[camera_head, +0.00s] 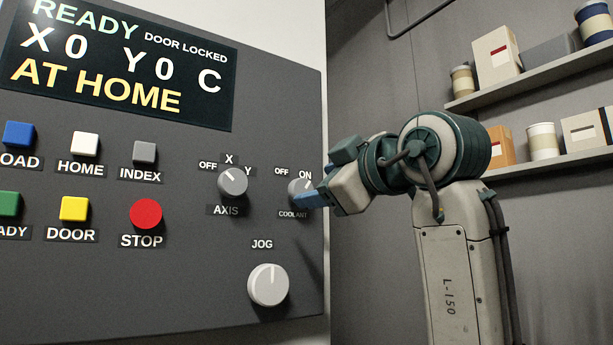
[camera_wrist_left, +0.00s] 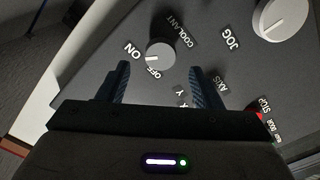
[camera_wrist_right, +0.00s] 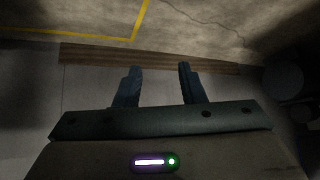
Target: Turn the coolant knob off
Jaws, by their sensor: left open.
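The coolant knob (camera_head: 298,187) is a small round grey knob on the dark panel, with OFF and ON labels above it and COOLANT below. My left gripper (camera_head: 306,200) is at it from the right and partly covers it in the head view. In the left wrist view, the open left fingers (camera_wrist_left: 160,82) point at the coolant knob (camera_wrist_left: 161,54), which stands just beyond the tips, roughly between them. Its white mark points roughly toward ON; the exact setting is hard to tell. My right gripper (camera_wrist_right: 158,80) is open and empty, away from the panel.
The axis knob (camera_head: 232,181) is close left of the coolant knob, and the larger jog knob (camera_head: 268,286) is below. The red STOP button (camera_head: 146,213) and other buttons are farther left. Shelves (camera_head: 540,80) with containers hang on the right wall. The right wrist view shows floor (camera_wrist_right: 200,22).

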